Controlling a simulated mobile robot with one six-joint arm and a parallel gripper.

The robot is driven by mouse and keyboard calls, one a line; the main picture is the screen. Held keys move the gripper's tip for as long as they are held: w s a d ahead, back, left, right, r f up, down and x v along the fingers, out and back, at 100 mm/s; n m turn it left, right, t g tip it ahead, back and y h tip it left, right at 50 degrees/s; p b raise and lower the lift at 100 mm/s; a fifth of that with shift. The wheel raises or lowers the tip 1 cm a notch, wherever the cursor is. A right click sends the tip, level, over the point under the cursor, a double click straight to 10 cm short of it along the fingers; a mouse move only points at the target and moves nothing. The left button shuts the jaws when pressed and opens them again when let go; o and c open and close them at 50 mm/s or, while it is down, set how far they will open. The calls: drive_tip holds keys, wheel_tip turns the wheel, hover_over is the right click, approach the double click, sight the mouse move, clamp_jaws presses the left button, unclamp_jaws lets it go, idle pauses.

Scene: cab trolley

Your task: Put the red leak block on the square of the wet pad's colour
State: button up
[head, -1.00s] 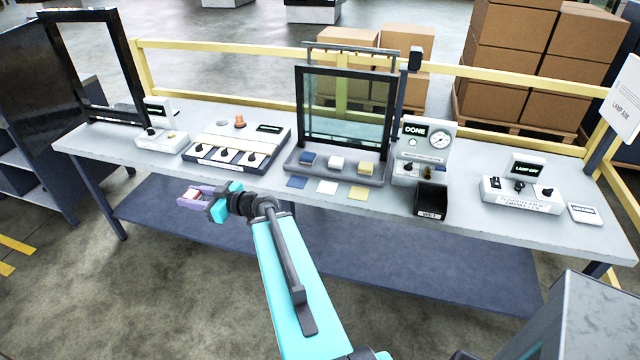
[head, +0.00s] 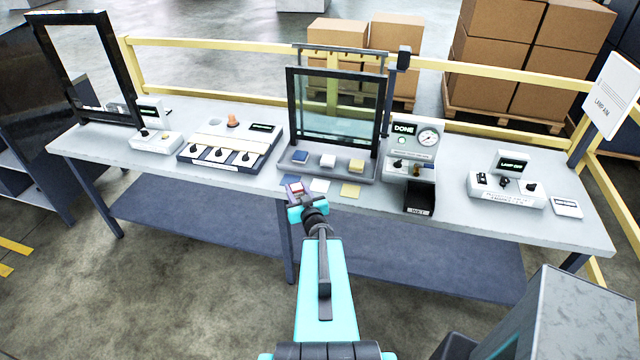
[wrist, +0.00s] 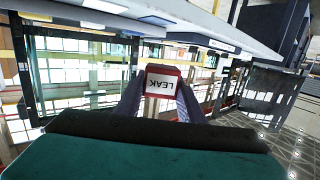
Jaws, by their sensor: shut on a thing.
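My gripper (head: 297,193) is shut on the red leak block (head: 296,186). In the wrist view the block (wrist: 162,82) sits between the fingers with its white LEAK label facing the camera, upside down. In the head view the block overlaps the blue square (head: 290,180); I cannot tell its height above the table. The white square (head: 319,186) and yellow square (head: 350,190) lie to the right. Behind them, a grey tray holds a blue pad (head: 300,157), a white pad (head: 328,160) and a yellow pad (head: 356,167). I cannot tell which pad is wet.
A framed glass pane (head: 335,110) stands behind the pads. A gauge box reading DONE (head: 412,145) and a black bin (head: 419,197) stand to the right. A knob panel (head: 228,148) is to the left. A lamp box (head: 507,185) stands at far right.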

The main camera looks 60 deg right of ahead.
drive_tip(key=s+d+f+m+g+h+p, duration=0.1)
drive_tip(key=s+d+f+m+g+h, duration=0.1)
drive_tip(key=s, duration=0.6)
drive_tip(key=shift+s+d+f+h, duration=0.25)
drive_tip(key=shift+d+f+h, duration=0.05)
drive_tip(key=shift+d+f, duration=0.25)
drive_tip(key=shift+w+d+f, duration=0.1)
drive_tip(key=shift+g, duration=0.3)
drive_tip(key=b+x, duration=0.6)
drive_tip(key=b, duration=0.1)
drive_tip(key=b+x, duration=0.3)
drive_tip(key=b, duration=0.1)
drive_tip(key=shift+s+d+r, duration=0.2)
drive_tip(key=shift+s+r, duration=0.1)
drive_tip(key=shift+r, duration=0.1)
drive_tip(key=p, duration=0.1)
hover_over(320, 186)
drive_tip(key=shift+w+d+f, duration=0.1)
drive_tip(key=shift+d+f, duration=0.05)
drive_tip(key=shift+f, duration=0.2)
drive_tip(key=shift+f, duration=0.1)
drive_tip(key=shift+f, duration=1.65)
